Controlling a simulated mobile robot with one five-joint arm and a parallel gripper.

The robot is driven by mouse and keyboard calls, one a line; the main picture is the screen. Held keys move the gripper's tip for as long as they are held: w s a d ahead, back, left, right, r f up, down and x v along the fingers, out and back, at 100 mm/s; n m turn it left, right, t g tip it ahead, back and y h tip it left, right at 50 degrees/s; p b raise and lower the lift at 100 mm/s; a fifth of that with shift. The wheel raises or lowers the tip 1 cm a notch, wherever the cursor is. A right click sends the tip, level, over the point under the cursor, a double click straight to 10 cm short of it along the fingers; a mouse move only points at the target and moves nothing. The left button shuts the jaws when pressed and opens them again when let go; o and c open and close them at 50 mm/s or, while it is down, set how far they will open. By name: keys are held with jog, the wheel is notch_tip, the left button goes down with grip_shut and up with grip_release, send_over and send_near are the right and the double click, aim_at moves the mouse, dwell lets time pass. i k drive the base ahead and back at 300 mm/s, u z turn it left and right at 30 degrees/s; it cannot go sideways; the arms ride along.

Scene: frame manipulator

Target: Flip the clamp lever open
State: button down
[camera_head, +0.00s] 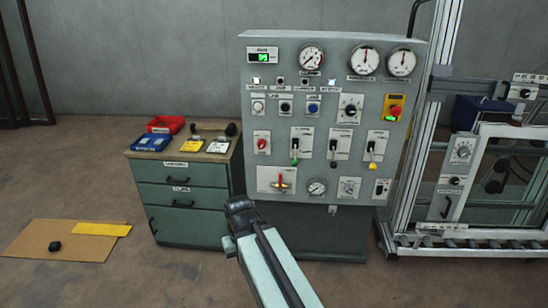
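I cannot tell for sure which part is the clamp lever. A black handle (446,207) sits upright on the light panel at the lower left of the framed window on the right; it may be the lever. A labelled plate with a dark knob (525,93) sits at the upper right of the same frame. My gripper (240,206) is dark and small at the end of my pale arm, in front of the cabinet's lower left edge and well left of the frame. Its fingers are too unclear to tell open from shut.
A grey control cabinet (330,105) with gauges, knobs and levers stands in the middle, between my gripper and the metal frame (421,125). A green drawer unit (182,175) with trays on top stands left. Cardboard (35,240) lies on the floor. Floor at front is clear.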

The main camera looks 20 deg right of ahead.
aim_at(293, 163)
jog(key=z, duration=0.1)
jog(key=i, duration=1.25)
jog(key=z, duration=0.8)
jog(key=k, duration=0.8)
jog(key=z, duration=0.15)
jog(key=i, duration=0.9)
jog(key=u, duration=0.05)
